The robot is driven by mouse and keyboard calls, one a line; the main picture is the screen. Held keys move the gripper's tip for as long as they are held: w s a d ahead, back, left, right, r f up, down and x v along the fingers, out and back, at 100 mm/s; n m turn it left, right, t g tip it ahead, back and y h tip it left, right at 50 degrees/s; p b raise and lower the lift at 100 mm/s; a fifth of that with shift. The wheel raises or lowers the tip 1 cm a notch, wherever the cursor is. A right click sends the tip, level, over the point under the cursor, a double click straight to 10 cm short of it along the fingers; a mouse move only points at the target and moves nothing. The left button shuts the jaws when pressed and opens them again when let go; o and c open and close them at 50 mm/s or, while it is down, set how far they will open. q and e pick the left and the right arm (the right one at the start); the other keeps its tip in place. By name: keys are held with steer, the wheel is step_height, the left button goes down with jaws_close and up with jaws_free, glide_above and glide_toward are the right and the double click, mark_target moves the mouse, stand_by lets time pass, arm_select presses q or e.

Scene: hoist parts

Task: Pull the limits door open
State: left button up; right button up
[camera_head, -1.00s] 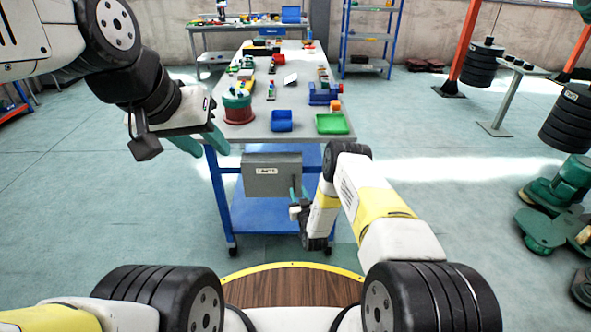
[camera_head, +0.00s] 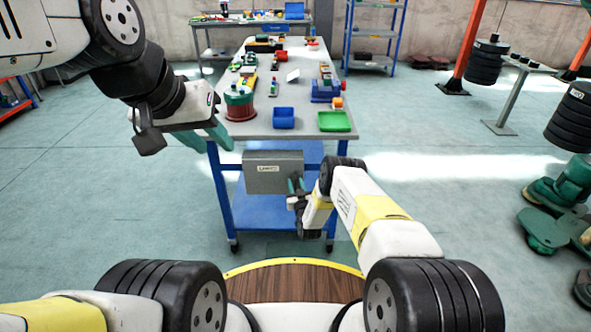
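The limits door is the front of a grey box (camera_head: 273,174) labelled "LIMITS", mounted on the near end of the blue-framed table; it looks closed. My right gripper (camera_head: 296,186) is at the box's right edge, its green fingers pointing up at the door's lower right. Whether the fingers touch or grip the door cannot be told. My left gripper (camera_head: 208,139) is raised to the left of the table's near end, away from the box. Its green fingers point down and right; the gap between them is hard to make out.
The long table (camera_head: 263,125) carries a blue bin (camera_head: 284,118), a green tray (camera_head: 334,121) and a red-brown pot (camera_head: 240,110) near its front edge. A lower blue shelf (camera_head: 265,212) lies under the box. Black weights (camera_head: 485,62) hang at the right.

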jaws_close()
stand_by(1.4)
